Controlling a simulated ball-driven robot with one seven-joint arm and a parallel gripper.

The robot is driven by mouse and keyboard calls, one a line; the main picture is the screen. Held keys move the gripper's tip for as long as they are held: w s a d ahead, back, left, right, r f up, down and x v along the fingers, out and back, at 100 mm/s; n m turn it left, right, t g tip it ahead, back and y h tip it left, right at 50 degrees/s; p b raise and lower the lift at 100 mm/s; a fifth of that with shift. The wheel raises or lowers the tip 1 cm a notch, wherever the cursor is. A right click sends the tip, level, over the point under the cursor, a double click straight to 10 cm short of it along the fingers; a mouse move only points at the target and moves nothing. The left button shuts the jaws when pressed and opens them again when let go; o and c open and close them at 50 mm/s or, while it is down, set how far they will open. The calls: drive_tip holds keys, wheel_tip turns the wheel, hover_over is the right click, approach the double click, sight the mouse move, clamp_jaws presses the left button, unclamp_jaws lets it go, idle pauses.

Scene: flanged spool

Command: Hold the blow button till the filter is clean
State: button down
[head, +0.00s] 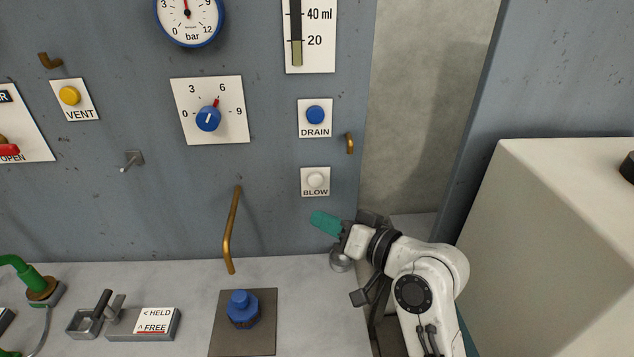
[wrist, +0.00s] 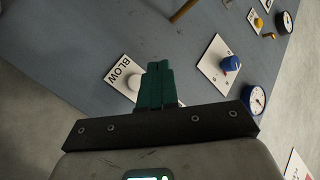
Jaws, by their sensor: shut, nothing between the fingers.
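The blow button is a white round button (head: 315,180) on a small white plate marked BLOW, low on the right of the grey panel. In the wrist view the blow button (wrist: 134,82) is partly hidden behind the fingers. My gripper (head: 316,218) has green fingers, shut and empty. In the head view the fingertips are below the BLOW plate. I cannot tell whether they touch the panel; they do not appear to be on the button. A gauge with a scale marked 20 and 40 ml (head: 309,35) stands above, with an olive fill near its bottom. No part labelled filter shows.
A blue DRAIN button (head: 315,115) sits above the BLOW plate, with a brass hook (head: 350,143) beside it. A blue dial knob (head: 208,118) and a bent brass pipe (head: 231,230) are to the left. A large pale box (head: 570,240) stands at the right.

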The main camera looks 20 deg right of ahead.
drive_tip(key=w+d+b, duration=0.2)
drive_tip(key=w, duration=0.5)
drive_tip(key=shift+w+d, duration=0.2)
drive_tip(key=shift+w, duration=0.1)
idle(1.8)
drive_tip(key=shift+w+d, duration=0.1)
drive_tip(key=shift+w, duration=0.2)
drive_tip(key=shift+w+d, duration=0.15)
drive_tip(key=shift+w, duration=0.3)
idle(0.9)
drive_tip(key=shift+s, duration=0.1)
idle(1.2)
drive_tip(key=shift+s+a+p, duration=0.25)
drive_tip(key=shift+s+p, duration=0.05)
drive_tip(key=shift+s, duration=0.45)
drive_tip(key=shift+s+a+p, duration=0.25)
drive_tip(key=shift+s+p, duration=0.05)
drive_tip(key=shift+s, duration=0.5)
drive_tip(key=shift+s+a+p, duration=0.3)
drive_tip(key=shift+s, duration=0.5)
drive_tip(key=shift+s+a+p, duration=0.25)
drive_tip(key=shift+s+p, duration=0.05)
drive_tip(key=shift+s, duration=0.5)
